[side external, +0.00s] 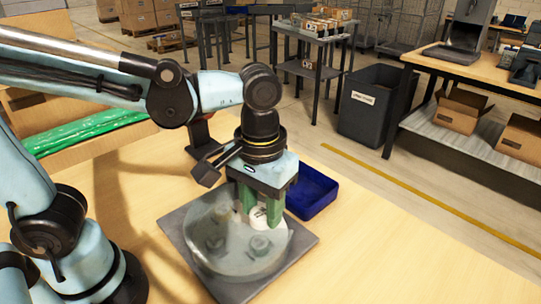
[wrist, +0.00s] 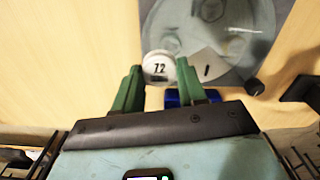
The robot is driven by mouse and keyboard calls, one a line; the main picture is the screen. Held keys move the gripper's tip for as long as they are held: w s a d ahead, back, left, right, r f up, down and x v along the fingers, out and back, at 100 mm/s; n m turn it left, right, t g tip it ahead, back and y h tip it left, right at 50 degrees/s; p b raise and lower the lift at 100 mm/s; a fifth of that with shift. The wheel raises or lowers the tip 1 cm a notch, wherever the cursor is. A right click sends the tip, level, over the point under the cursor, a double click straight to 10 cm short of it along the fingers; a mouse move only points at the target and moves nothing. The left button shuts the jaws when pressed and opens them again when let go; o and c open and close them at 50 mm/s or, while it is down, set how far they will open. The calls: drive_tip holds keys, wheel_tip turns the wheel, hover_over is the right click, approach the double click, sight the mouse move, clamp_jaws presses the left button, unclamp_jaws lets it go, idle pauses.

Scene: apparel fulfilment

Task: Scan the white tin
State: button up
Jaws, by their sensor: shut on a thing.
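The white tin (wrist: 158,64) is small and round, with dark "72"-like print on its face. It sits between the green fingertips of my gripper (wrist: 160,72) in the wrist view. The fingers hide part of the tin. I cannot tell whether the tin touches the disc.
The disc lies on a grey square plate (side external: 297,258), with blurred round shapes on or under it. A blue tray (side external: 318,190) stands behind my gripper. A red and dark device (side external: 200,132) stands behind the arm. The wooden table (side external: 375,245) is clear at right.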

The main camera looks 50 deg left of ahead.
drive_tip(key=shift+s+d+r, duration=0.15)
drive_tip(key=shift+d+r, duration=0.05)
drive_tip(key=shift+w+a+n, duration=0.1)
drive_tip(key=shift+w+n, duration=0.2)
drive_tip(key=w+a+f+n, duration=0.2)
drive_tip(key=w+a+n, duration=0.5)
drive_tip(key=w+a, duration=0.35)
drive_tip(key=shift+w+a+f+n, duration=0.5)
drive_tip(key=shift+a+f+n, duration=0.9)
drive_tip(key=shift+a, duration=2.35)
drive_tip(key=shift+w+a+f+n, duration=0.45)
drive_tip(key=shift+a+f+n, duration=0.95)
drive_tip(key=shift+a, duration=2.35)
drive_tip(key=shift+w+a+f+n, duration=0.5)
drive_tip(key=shift+a+f+n, duration=0.9)
drive_tip(key=shift+a, duration=2.35)
drive_tip(key=shift+f, duration=0.15)
drive_tip(key=shift+d, duration=0.1)
drive_tip(key=d+r, duration=0.4)
drive_tip(key=r, duration=0.1)
drive_tip(key=shift+r, duration=0.35)
